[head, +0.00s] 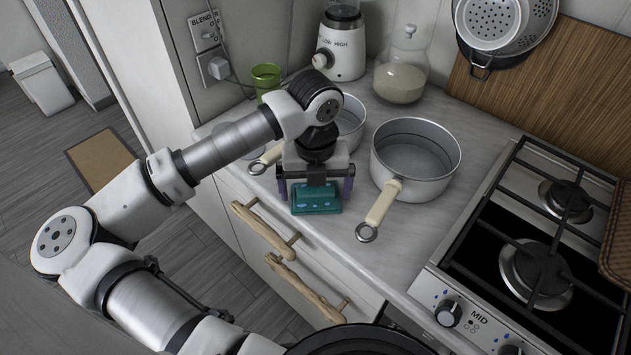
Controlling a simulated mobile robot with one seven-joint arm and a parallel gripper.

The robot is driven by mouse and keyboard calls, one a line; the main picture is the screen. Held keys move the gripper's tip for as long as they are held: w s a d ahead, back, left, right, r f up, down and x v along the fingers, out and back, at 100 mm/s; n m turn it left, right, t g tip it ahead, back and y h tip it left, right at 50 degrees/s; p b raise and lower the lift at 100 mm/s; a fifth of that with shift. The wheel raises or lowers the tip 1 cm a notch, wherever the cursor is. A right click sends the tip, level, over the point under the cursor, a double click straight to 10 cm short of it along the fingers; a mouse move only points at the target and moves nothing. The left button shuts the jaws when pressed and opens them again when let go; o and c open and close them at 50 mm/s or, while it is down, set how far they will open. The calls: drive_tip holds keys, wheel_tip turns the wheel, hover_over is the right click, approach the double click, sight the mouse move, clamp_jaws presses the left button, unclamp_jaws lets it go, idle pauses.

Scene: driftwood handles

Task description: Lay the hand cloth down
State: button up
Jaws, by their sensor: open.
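The hand cloth (316,200) is a folded teal bundle with small lighter blue marks. It is near the front edge of the grey countertop (310,224), directly under my gripper (316,186). My gripper points down and is open, with one finger on each side of the cloth. The cloth appears to rest on the counter, though its underside is hidden. Its back part is hidden by my gripper.
A saucepan (415,160) stands right of my gripper, its cream handle (382,205) reaching toward the counter edge. Another pan (350,122) is behind my arm. A green cup (266,78), blender (341,48), glass jar (401,75) and gas hob (540,250) surround the space. Driftwood handles (265,228) project below.

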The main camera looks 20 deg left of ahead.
wheel_tip(320, 180, up, 14)
drive_tip(key=b, duration=0.3)
drive_tip(key=shift+s+b, duration=0.2)
drive_tip(key=shift+b, duration=0.2)
drive_tip(key=shift+s+f, duration=0.1)
drive_tip(key=shift+f, duration=0.05)
